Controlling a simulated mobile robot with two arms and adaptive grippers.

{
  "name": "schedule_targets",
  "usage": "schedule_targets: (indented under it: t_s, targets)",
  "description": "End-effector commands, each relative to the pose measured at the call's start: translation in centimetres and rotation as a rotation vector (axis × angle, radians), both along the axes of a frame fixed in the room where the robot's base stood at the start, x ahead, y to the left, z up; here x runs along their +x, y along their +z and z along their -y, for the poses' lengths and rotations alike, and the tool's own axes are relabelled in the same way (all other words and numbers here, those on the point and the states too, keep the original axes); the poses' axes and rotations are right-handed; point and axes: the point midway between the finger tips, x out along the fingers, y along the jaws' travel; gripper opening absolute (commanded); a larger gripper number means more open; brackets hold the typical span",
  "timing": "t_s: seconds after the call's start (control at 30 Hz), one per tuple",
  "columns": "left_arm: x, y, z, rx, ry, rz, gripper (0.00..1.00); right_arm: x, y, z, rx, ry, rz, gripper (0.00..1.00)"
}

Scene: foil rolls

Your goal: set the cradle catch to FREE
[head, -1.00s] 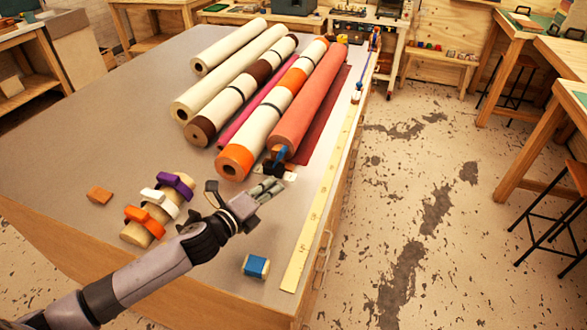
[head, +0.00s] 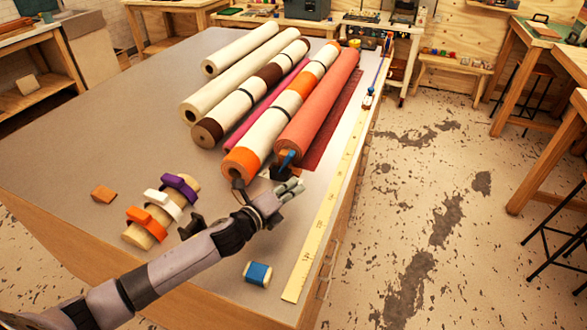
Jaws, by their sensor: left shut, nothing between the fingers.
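The cradle catch shows as a small blue lever (head: 287,158) on a dark cradle block (head: 270,172) at the near end of the red roll (head: 320,112). The lever stands up at a slight tilt. Any marking beside it is too small or hidden to read, so I cannot tell its setting. My left gripper (head: 299,187) is shut and empty, just in front of the cradle block and below the lever. It covers part of the block and the bench there. I cannot tell whether it touches the catch. My right gripper is not in view.
Several rolls lie left of the red one, including an orange-banded roll (head: 265,120). A wooden rod with coloured clips (head: 160,208), a dark clip (head: 190,228), an orange block (head: 103,194) and a blue-wrapped spool (head: 257,273) lie nearer. A yellow ruler (head: 322,228) runs along the right edge.

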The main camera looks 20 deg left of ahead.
Motion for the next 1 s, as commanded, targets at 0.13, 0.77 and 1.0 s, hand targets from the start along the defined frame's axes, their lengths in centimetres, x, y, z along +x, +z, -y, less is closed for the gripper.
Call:
schedule_targets:
  t_s: [0.13, 0.77, 1.0]
  targets:
    - [2.7, -0.1, 1.0, -0.002, 0.001, 0.001, 0.0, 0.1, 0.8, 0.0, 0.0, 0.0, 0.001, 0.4]
    - [5.4, 0.9, -1.7, 0.0, -0.001, 0.0, 0.0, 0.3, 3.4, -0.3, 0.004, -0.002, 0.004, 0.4]
    - [5.4, 0.9, -1.7, 0.0, -0.001, 0.0, 0.0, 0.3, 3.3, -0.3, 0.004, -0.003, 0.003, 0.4]
